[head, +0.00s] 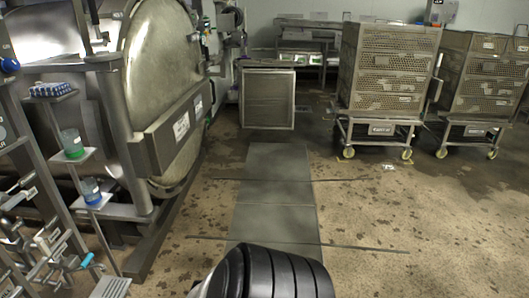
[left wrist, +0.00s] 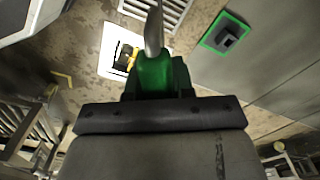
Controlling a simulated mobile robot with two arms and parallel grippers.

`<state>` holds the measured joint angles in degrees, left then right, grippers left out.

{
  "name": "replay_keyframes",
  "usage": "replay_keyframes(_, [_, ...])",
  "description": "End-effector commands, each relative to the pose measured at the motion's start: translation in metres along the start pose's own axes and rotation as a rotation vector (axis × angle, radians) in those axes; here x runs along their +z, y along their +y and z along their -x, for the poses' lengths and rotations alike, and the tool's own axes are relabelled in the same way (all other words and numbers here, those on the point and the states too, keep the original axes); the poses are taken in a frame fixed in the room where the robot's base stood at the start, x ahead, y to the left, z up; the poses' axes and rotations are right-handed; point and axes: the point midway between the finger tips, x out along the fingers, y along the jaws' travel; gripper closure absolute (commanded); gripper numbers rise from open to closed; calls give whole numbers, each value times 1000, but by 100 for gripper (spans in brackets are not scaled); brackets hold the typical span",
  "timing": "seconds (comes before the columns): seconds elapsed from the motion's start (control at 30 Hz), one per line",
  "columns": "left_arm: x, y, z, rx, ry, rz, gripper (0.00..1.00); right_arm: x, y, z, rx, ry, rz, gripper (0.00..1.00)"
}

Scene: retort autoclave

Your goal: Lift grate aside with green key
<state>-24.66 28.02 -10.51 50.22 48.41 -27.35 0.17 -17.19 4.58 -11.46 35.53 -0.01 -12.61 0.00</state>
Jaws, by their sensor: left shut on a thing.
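In the left wrist view my left gripper (left wrist: 160,98) is shut on the green key (left wrist: 154,74). The key has a green grip and a pale metal shaft pointing away from the gripper, toward the top of the picture. A slotted metal grate (left wrist: 172,12) shows beyond the shaft at the top. A green-framed square with a dark socket-like block (left wrist: 228,36) lies to the right of the key, on a grey plate. The key's shaft appears apart from that square. My right gripper is in neither view.
Flat grey floor plates (head: 275,193) run down the middle of the head view. The large autoclave (head: 155,75) stands at left, near a rack with a green cup (head: 72,145) and a blue cup (head: 91,190). Wheeled basket carts (head: 388,65) stand at right. Open floor lies right of the plates.

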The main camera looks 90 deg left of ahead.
Motion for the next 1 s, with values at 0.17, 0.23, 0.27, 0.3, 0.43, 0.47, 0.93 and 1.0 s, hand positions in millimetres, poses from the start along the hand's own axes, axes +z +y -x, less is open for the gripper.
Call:
replay_keyframes(0.17, [-1,-1,-3,-1,2,0,100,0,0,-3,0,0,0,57])
replay_keyframes(0.23, [-1,-1,-4,-1,2,0,100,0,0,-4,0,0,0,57])
replay_keyframes(0.27, [-1,-1,-4,-1,2,0,100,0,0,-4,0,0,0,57])
replay_keyframes(0.3, [-1,-1,-5,-1,2,0,100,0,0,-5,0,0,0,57])
replay_keyframes(0.43, [-1,-1,-7,-1,2,0,100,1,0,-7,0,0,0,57])
replay_keyframes(0.47, [-1,-1,-7,-1,2,0,100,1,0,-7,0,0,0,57])
replay_keyframes(0.93, [-1,-1,-14,-1,2,0,100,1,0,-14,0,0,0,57])
replay_keyframes(1.0, [-1,-1,-15,-1,2,0,100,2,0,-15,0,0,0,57])
